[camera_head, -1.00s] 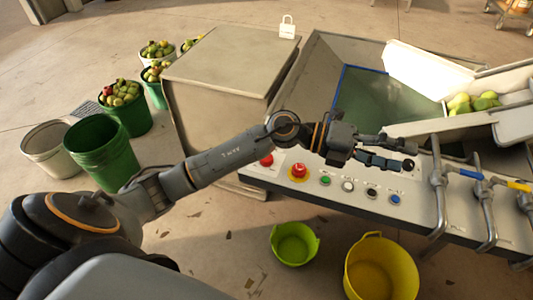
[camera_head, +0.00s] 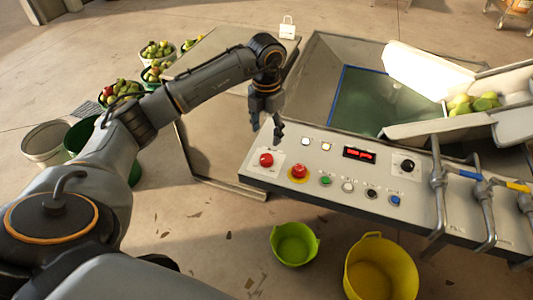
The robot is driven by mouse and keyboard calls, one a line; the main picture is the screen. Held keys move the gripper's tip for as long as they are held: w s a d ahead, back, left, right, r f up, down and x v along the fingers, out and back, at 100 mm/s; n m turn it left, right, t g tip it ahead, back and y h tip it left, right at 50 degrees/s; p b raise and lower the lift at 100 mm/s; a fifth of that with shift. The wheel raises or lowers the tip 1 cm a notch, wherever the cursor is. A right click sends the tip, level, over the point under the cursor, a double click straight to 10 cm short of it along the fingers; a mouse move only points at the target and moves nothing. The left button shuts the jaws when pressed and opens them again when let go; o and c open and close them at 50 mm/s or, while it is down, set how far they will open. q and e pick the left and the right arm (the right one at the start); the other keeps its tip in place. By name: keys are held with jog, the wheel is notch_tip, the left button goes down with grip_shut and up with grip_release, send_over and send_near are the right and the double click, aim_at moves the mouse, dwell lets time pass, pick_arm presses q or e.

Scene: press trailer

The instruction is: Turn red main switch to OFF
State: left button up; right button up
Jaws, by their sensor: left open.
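The control panel (camera_head: 330,148) slopes along the front of the press trailer. A red knob on a white plate, which looks like the red main switch (camera_head: 266,160), sits at the panel's left end. A red mushroom button on a yellow base (camera_head: 298,172) is just right of it. My left gripper (camera_head: 266,136) points down, open and empty, just behind and above the red main switch, apart from it as far as I can see. The switch's setting is too small to read. My right gripper is not in view.
Green, white, black and blue buttons, a lit red display (camera_head: 359,154) and a black dial (camera_head: 407,166) fill the panel's right. Metal pipes (camera_head: 437,190) stand at the right. A green bucket (camera_head: 295,243) and yellow bucket (camera_head: 381,270) stand in front.

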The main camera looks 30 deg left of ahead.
aim_at(266, 158)
pick_arm(q)
notch_tip(266, 158, down, 10)
jog(key=shift+r+p, duration=0.1)
jog(key=shift+p, duration=0.3)
jog(key=shift+c, duration=0.2)
jog(key=c, duration=1.1)
